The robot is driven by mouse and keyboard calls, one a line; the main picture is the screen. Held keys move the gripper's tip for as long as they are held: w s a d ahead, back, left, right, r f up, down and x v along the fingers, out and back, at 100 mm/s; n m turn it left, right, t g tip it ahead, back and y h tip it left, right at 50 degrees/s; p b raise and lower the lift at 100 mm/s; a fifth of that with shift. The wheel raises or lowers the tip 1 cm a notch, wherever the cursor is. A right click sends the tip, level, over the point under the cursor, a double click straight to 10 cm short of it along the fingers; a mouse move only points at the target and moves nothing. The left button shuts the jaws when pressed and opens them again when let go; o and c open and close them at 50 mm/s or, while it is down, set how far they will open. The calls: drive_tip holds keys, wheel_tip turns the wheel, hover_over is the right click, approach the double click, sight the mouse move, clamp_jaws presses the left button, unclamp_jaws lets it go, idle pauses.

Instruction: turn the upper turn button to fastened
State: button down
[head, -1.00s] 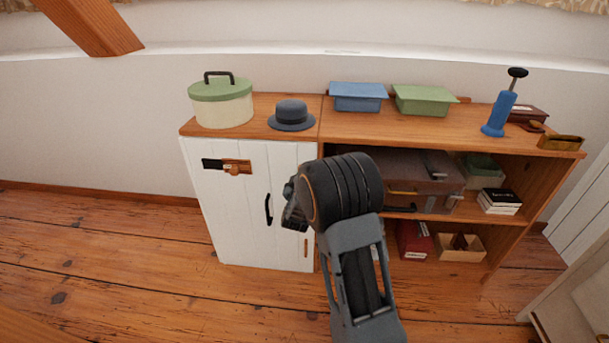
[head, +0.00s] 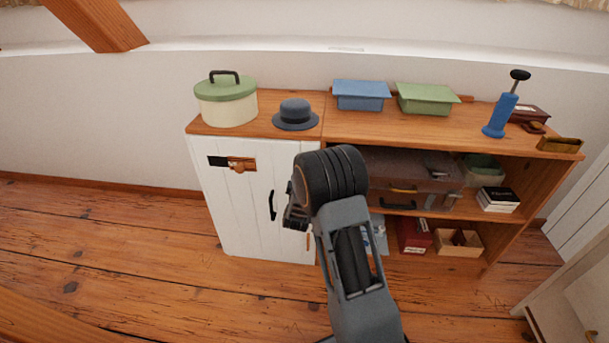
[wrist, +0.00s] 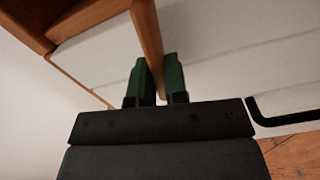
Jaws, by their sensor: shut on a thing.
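The white plank door (head: 235,215) of the cabinet is closed or nearly so. The bar runs crosswise to the black door handle (wrist: 285,118). Its exact angle is hard to tell. A small upright wooden piece (head: 309,241), likely a lower turn button, shows at the door's lower right edge.
A green-lidded pot (head: 226,103) and a hat (head: 295,115) stand on top. Open shelves with a brown case (head: 390,166) are to the right. The floor in front at left is clear.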

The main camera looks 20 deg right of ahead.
drive_tip(key=shift+f+n+p, duration=0.1)
drive_tip(key=shift+n+p, duration=0.2)
drive_tip(key=shift+n, duration=0.7)
drive_tip(key=c, duration=1.1)
unclamp_jaws()
drive_tip(key=shift+c, duration=0.2)
drive_tip(key=p+v, duration=0.2)
drive_tip(key=v, duration=1.1)
drive_tip(key=shift+s+a+p, duration=0.25)
drive_tip(key=shift+s+p, duration=0.05)
